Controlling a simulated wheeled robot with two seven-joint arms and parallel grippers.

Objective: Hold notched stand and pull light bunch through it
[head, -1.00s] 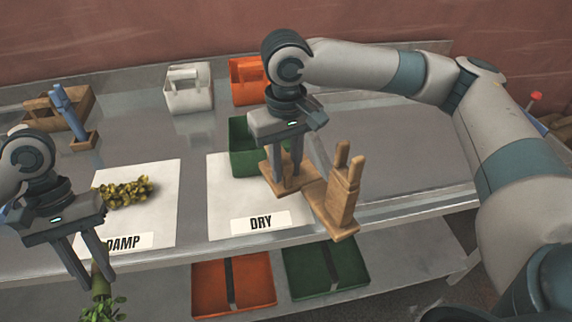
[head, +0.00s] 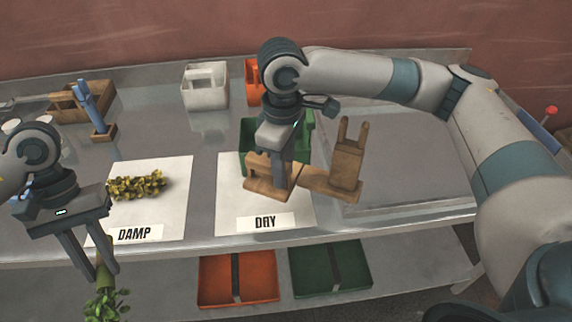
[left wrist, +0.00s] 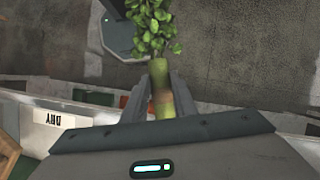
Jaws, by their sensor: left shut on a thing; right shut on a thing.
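The notched wooden stand (head: 346,166) has a long base and an upright with two prongs and a notch between them. My right gripper (head: 281,186) is shut on the wooden block end of its base, over the DRY mat (head: 234,206). My left gripper (head: 101,279) is shut on the stem of a light green leafy bunch (head: 106,303), which hangs leaves down in front of the table edge. The bunch also shows in the left wrist view (left wrist: 153,28), its stem between the fingers. A yellowish darker bunch (head: 137,186) lies on the DAMP mat (head: 172,211).
A green crate (head: 247,135) stands behind the stand. A white carrier (head: 206,88), an orange carrier (head: 254,83), a wooden carrier (head: 70,102) and a blue tool in a wooden base (head: 103,133) stand behind. Orange (head: 238,283) and green (head: 330,270) trays sit on the lower shelf.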

